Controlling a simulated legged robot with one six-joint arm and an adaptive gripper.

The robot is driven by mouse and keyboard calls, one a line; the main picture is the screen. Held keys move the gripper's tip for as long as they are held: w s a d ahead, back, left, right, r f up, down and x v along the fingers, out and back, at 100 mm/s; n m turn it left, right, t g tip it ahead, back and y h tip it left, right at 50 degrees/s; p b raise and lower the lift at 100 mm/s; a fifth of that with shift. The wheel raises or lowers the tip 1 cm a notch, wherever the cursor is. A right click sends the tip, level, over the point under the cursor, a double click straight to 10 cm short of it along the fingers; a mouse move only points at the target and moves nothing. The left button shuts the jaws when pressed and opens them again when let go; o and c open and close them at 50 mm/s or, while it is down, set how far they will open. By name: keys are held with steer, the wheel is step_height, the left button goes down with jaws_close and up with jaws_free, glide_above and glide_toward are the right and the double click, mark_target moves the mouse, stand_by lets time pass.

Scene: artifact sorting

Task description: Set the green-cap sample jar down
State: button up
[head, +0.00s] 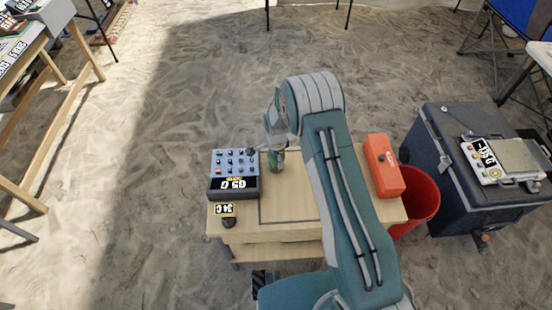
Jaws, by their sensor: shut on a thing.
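My gripper (275,140) is at the far edge of a small wooden table (285,228), pointing down, partly hidden by my arm. It is shut on the sample jar (277,161), which shows as a small greenish clear shape below the fingers. The jar's cap is hidden by the gripper. The jar appears upright, over or at the tabletop; I cannot tell whether its base touches the wood. It is just right of the grey instrument.
A grey instrument (234,163) with knobs and a display stands on the table's left, with a small display device (229,213) nearer. A red box (383,166) lies at the right. A red bucket (417,203) and dark cooler (465,175) stand beyond. The table's middle front is bare.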

steer(key=o, duration=1.1)
steer(key=shift+d, duration=0.1)
steer(key=shift+c, duration=0.2)
steer(key=shift+r, duration=0.15)
step_height(320, 180, up, 12)
steer(key=shift+f, duration=0.1)
steer(key=s+d+r+n+t, duration=0.15)
steer(key=s+r, duration=0.25)
steer(key=r, duration=0.4)
steer(key=s+d+r+n, duration=0.3)
steer(key=s+r, duration=0.1)
steer(key=r, duration=0.4)
steer(key=s+d+r+n+t, duration=0.1)
steer(key=s+d+r+n, duration=0.15)
steer(key=r, duration=0.55)
steer(key=s+d+r+n+t, duration=0.1)
steer(key=s+r+n, duration=0.1)
steer(key=s, duration=0.5)
steer(key=s+d+r+n+t, duration=0.1)
steer(key=s+d+r+n, duration=0.1)
steer(key=s, duration=0.5)
steer(key=s+d+r+n+t, duration=0.1)
steer(key=s+r+n, duration=0.1)
steer(key=s, duration=0.5)
steer(key=shift+s+d+r+n, duration=0.25)
steer(key=shift+s+n, duration=0.05)
